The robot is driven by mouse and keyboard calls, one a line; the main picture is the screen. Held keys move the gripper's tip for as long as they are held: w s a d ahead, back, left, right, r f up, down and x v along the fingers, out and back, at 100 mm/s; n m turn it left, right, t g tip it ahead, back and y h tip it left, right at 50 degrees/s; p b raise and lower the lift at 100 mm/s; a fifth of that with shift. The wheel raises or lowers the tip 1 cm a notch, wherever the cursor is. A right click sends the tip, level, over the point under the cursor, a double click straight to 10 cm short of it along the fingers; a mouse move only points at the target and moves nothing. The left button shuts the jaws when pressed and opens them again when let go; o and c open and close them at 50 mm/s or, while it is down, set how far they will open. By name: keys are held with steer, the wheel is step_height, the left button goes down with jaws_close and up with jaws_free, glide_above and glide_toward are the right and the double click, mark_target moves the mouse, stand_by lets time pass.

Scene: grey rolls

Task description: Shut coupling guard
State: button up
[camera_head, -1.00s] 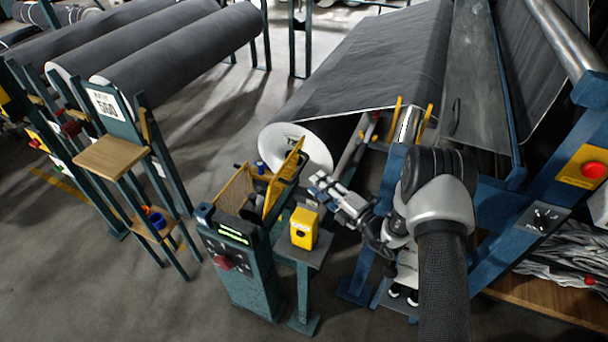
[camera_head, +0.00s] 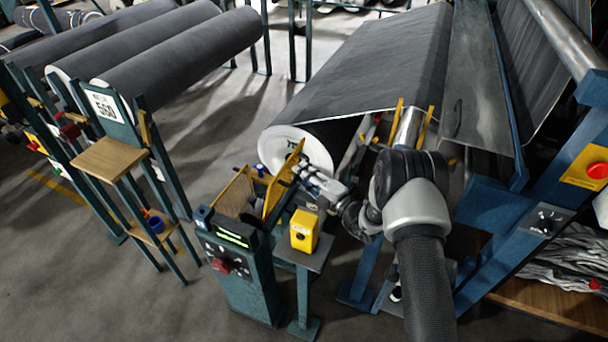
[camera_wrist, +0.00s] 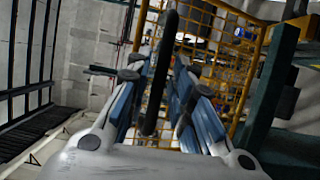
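The coupling guard is a yellow mesh-and-frame panel (camera_head: 284,183) standing tilted up beside the green control post. It fills the upper right of the wrist view (camera_wrist: 232,45). A black bar-like handle (camera_wrist: 160,75) runs in front of the mesh. My gripper (camera_head: 304,172) is at the guard's right side in the head view. In the wrist view its blue-padded fingers (camera_wrist: 163,85) are apart, with the black handle between them. I cannot tell whether either pad touches the handle. The coupling under the guard is mostly hidden.
A yellow box (camera_head: 304,230) stands on a small stand just below my gripper. The control post (camera_head: 238,262) with a red knob is to the left. The large grey roll (camera_head: 340,110) lies behind. Open floor lies left of the post.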

jaws_close()
stand_by(0.3)
steer(key=shift+r, duration=0.1)
